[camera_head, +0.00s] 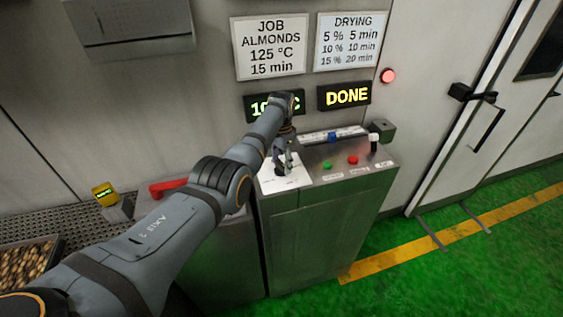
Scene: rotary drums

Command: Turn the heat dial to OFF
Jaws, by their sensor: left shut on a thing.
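My left arm reaches in from the lower left to the control cabinet (330,235). My left gripper (283,170) points down at the white dial plate (296,179) on the left of the cabinet's top. It is shut on the heat dial, which is mostly hidden by the fingers. The dial's pointer and most of the plate's markings cannot be read. A temperature display (259,107) on the wall is partly covered by my arm. The display beside it (344,96) reads DONE. My right gripper is not in view.
The cabinet also carries a green button (327,166), a red button (352,160) and a lever with a white knob (374,140). A red handle (167,188) lies behind my arm. A tray of almonds (24,268) is at lower left. Green floor is free at right.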

